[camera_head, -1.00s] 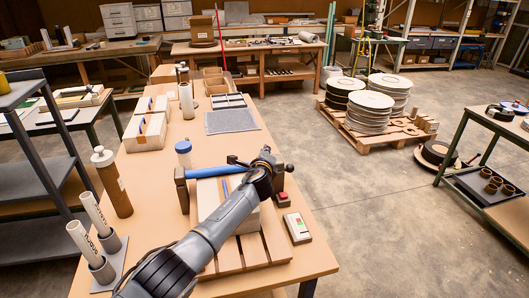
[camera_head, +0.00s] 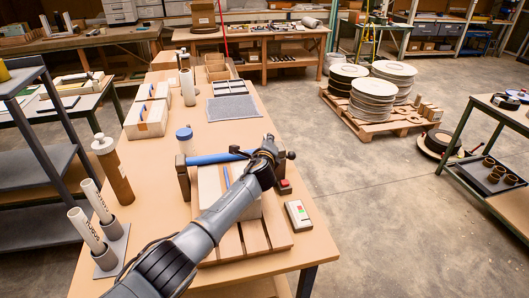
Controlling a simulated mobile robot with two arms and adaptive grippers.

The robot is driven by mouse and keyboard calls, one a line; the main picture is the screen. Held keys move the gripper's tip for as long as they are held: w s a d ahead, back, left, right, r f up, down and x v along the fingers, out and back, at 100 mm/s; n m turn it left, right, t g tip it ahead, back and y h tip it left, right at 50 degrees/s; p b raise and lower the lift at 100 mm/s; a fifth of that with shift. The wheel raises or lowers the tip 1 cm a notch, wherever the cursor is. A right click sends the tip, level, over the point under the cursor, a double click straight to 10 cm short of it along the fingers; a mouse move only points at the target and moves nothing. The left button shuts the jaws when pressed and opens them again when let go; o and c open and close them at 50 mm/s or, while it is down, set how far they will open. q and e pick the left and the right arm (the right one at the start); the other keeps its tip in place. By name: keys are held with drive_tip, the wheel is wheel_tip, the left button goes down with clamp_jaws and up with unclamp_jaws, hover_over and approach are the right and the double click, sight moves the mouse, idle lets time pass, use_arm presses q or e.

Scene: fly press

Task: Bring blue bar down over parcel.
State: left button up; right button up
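The blue bar (camera_head: 207,159) lies level, running left to right between dark upright posts at the far end of the parcel; my arm's end covers its right part. The parcel (camera_head: 209,188) is a pale box with a blue strip on top, standing on a slatted wooden base (camera_head: 228,244). I cannot tell whether bar and parcel touch. My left arm reaches from the lower left across the parcel's right side. My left gripper (camera_head: 272,152) is at the bar's right end; its fingers are too small and dark to tell whether they hold anything. My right gripper is not in view.
A red button box (camera_head: 284,187) and a pale control box (camera_head: 298,213) stand right of the base. A grey mat (camera_head: 233,109) lies farther back.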

use_arm(q)
drive_tip(key=shift+s+d+f, duration=0.15)
drive_tip(key=shift+s, duration=0.75)
drive_tip(key=v, duration=1)
drive_tip(key=shift+r, duration=0.35)
